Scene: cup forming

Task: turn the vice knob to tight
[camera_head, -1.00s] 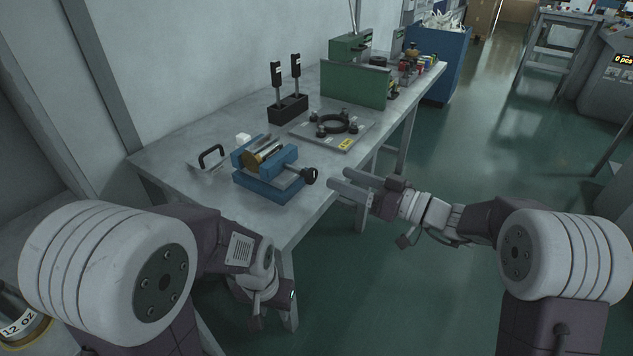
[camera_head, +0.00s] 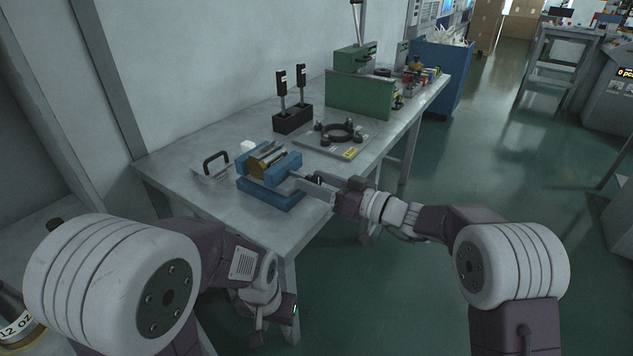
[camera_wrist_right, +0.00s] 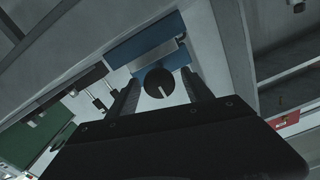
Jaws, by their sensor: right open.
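The blue vice (camera_head: 270,179) sits on the grey table with a brassy cylindrical piece (camera_head: 268,162) between its jaws. Its black round knob (camera_wrist_right: 159,83) shows in the right wrist view, with a pale notch at its lower edge. My right gripper (camera_head: 306,188) is open at the vice's right side, its fingers (camera_wrist_right: 160,100) on either side of the knob; I cannot tell whether they touch it. In the head view the fingers mostly hide the knob. My left gripper (camera_head: 275,325) hangs low in front of the table, its fingers not clearly seen.
A handled plate (camera_head: 213,168) and a white block (camera_head: 248,147) lie left of and behind the vice. A plate with a black ring (camera_head: 340,133), a black stand (camera_head: 292,119) and a green machine (camera_head: 358,95) stand farther back. The table's front right edge is close to my right arm.

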